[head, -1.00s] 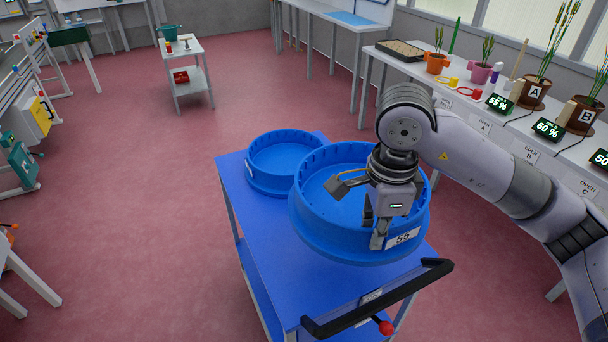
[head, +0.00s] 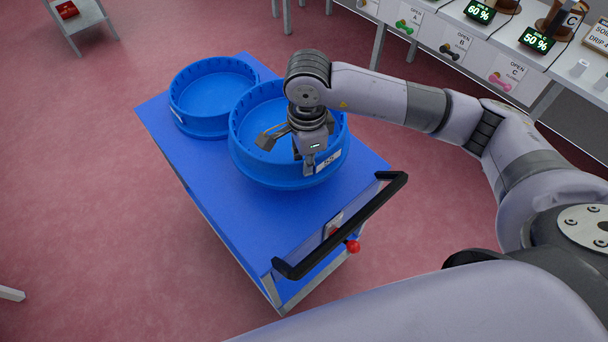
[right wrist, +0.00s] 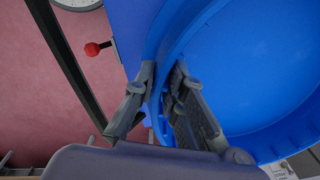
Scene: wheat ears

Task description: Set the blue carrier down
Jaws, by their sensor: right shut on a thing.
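The blue carrier (head: 262,172) is a round, deep tub with a notched rim and a white label reading 55. It is level, over the middle of the blue cart top (head: 205,190). I cannot tell whether its base touches the cart or hangs just above it. My right gripper (head: 305,160) is shut on its near rim by the label. In the right wrist view the two fingers (right wrist: 165,85) straddle the carrier's wall (right wrist: 205,40), one on each side. The carrier's inside looks empty where it shows. My left gripper is not in view.
A second round blue tub (head: 205,128) stands on the cart just left of the carrier. The cart's black handle (head: 345,228) with a red knob (head: 353,246) is at the near right. The cart top's left and near parts are clear.

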